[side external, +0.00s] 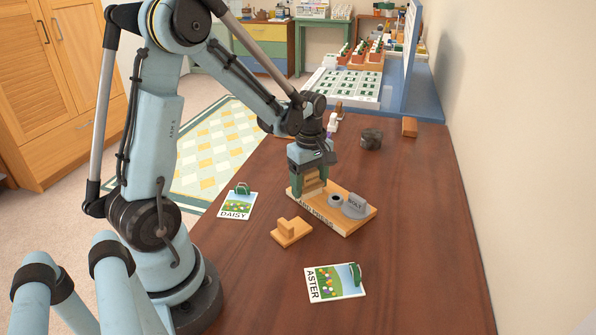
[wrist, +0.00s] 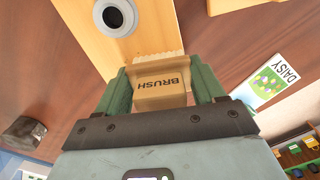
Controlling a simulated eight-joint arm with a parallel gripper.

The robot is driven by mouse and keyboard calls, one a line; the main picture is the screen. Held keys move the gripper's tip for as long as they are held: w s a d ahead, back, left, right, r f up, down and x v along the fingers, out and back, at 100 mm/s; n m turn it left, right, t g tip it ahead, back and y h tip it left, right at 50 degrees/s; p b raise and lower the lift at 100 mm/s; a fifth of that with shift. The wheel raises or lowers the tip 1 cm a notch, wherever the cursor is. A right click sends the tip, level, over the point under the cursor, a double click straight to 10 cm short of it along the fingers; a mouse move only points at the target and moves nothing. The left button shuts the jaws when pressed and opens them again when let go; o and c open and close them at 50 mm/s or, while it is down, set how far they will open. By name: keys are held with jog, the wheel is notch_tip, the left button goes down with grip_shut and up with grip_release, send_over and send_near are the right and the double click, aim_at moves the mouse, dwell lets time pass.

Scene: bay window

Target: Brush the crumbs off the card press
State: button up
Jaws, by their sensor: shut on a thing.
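The card press (side external: 333,225) is a flat wooden board on the table, with lettering along its front edge. A dark-holed ring (side external: 335,199) and a grey lettered piece (side external: 355,206) are on its right part. My gripper (side external: 310,190) is over the board's left end, its green fingers shut on a tan block lettered BRUSH (wrist: 162,84). In the wrist view the brush's ragged bristle edge lies against or just above the board (wrist: 150,35); I cannot tell whether it touches. I cannot make out any crumbs.
A small wooden stepped block (side external: 291,231) lies in front of the press. The DAISY card (side external: 237,206) is to the left and the ASTER card (side external: 335,284) in front, each with a green clip. A dark lump (side external: 371,138) and wooden block (side external: 409,127) are behind. Table right is clear.

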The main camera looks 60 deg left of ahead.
jog(key=shift+s+d, duration=0.1)
jog(key=shift+s, duration=0.45)
jog(key=shift+r, duration=4.05)
jog(key=shift+s, duration=0.1)
jog(key=n, duration=0.1)
jog(key=a+n, duration=0.1)
jog(key=s+n, duration=0.1)
jog(key=shift+s+a+r+n, duration=0.1)
jog(key=shift+a+r+n, duration=0.1)
jog(key=shift+r+n, duration=0.15)
jog(key=s+a+n, duration=0.1)
jog(key=n, duration=0.3)
send_over(263, 179)
notch_tip(263, 179, down, 6)
jog(key=shift+f, duration=2.25)
